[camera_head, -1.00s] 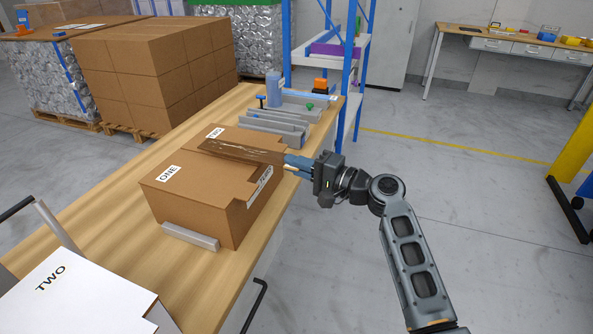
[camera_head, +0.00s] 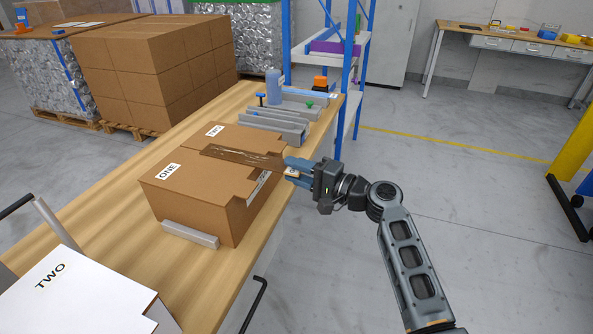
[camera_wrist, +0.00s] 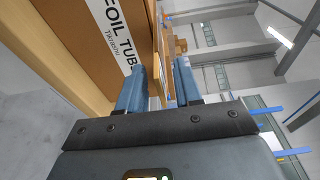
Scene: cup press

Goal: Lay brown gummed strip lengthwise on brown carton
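The brown carton (camera_head: 190,195) sits on the wooden table, with labels ONE and TWO on its top flaps. The glossy brown gummed strip (camera_head: 243,157) lies on top, between the two labels, running toward the right edge. Its right end is close to my gripper. My gripper (camera_head: 288,169) is at the carton's right side, by the strip's end, with its blue fingers apart. In the wrist view my gripper (camera_wrist: 154,85) shows a gap between the fingers, and the carton's labelled side (camera_wrist: 95,40) fills the upper left. Whether the strip touches a finger is not clear.
A grey bar (camera_head: 190,234) lies against the carton's near side. Several grey channels (camera_head: 270,125) and a blue bottle (camera_head: 274,88) stand behind it. A white box marked TWO (camera_head: 80,290) is at the lower left. The floor to the right is open.

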